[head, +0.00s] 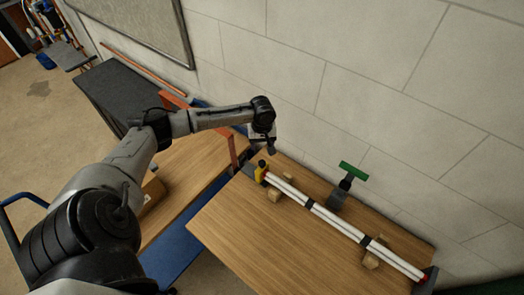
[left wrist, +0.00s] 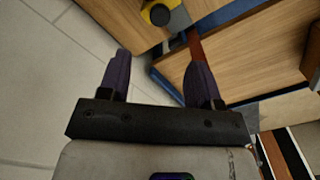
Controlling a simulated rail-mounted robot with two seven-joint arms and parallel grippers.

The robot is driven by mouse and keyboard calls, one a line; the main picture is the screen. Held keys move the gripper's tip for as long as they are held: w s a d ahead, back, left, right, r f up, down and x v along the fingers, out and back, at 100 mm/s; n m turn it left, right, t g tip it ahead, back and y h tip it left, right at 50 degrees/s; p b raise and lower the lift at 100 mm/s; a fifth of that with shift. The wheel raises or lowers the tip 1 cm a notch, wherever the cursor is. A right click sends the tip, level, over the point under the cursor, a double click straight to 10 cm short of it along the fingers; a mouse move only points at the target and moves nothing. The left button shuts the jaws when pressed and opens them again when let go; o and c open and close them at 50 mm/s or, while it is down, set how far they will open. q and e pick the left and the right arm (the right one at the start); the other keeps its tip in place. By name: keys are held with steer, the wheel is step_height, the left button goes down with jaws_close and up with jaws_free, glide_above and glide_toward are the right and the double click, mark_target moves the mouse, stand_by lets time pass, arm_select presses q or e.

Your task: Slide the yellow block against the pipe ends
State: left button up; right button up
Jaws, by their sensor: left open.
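The yellow block (head: 261,172) with a black knob sits on a grey piece at the left end of the wooden table top. White pipes (head: 338,222), banded in black, run from beside it toward the lower right. Their near ends lie close to the block; I cannot tell whether they touch. My left gripper (head: 269,149) is above and just behind the block, apart from it. In the left wrist view, its dark fingers (left wrist: 158,60) are spread and empty, with the yellow block (left wrist: 156,14) beyond the tips. My right gripper is not in view.
Wooden supports (head: 371,260) hold the pipes. A dark end stop (head: 427,281) with red stands at their far end. The table (head: 255,235) in front is clear.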

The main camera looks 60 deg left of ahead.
arm_select(q)
steer(key=shift+r, duration=1.1)
